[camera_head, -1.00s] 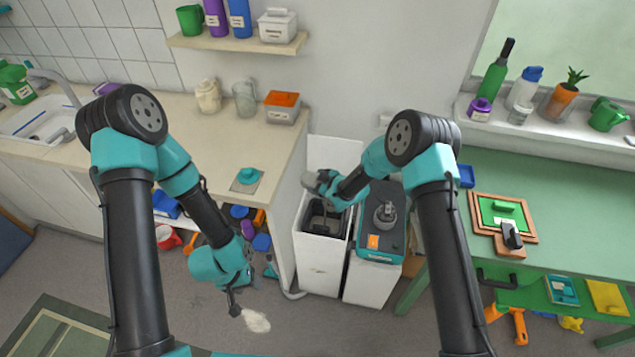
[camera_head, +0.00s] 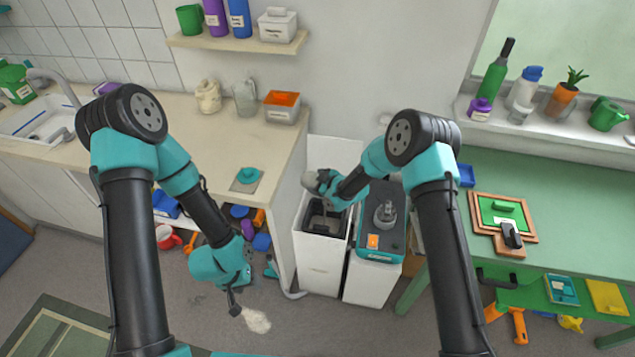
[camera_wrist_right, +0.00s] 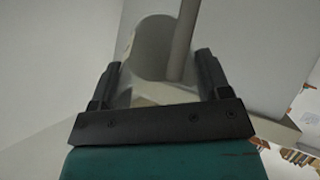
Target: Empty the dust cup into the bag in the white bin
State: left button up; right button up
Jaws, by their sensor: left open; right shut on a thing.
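My right gripper (camera_head: 325,183) is shut on the grey dust cup (camera_head: 310,180) and holds it above the open white bin (camera_head: 320,275). The cup looks tilted, and my gripper partly covers it. In the right wrist view the cup (camera_wrist_right: 153,50) lies between the two fingers; its contents cannot be made out. A dark bag (camera_head: 322,222) lines the bin's opening, below the cup. My left gripper (camera_head: 235,305) is open and empty, low over the floor at the left, beside a pale dust patch (camera_head: 256,320).
A teal unit with a dark top (camera_head: 377,255) stands on a white box right of the bin. The counter (camera_head: 265,140) is close on the left, with several items under it. A green table (camera_head: 570,215) stands at the right. The floor in front of the bin is clear.

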jog(key=shift+d+f+t+y, duration=0.1)
jog(key=shift+f+t+y, duration=0.25)
jog(key=shift+t+y, duration=0.3)
dwell(3.5)
jog(key=shift+s+f+y, duration=0.1)
jog(key=shift+f+y, duration=0.05)
jog(key=shift+y, duration=0.1)
jog(key=shift+s+d+f+t+y, duration=0.15)
jog(key=shift+f+t+y, duration=0.25)
jog(key=shift+t+y, duration=0.25)
dwell(3.0)
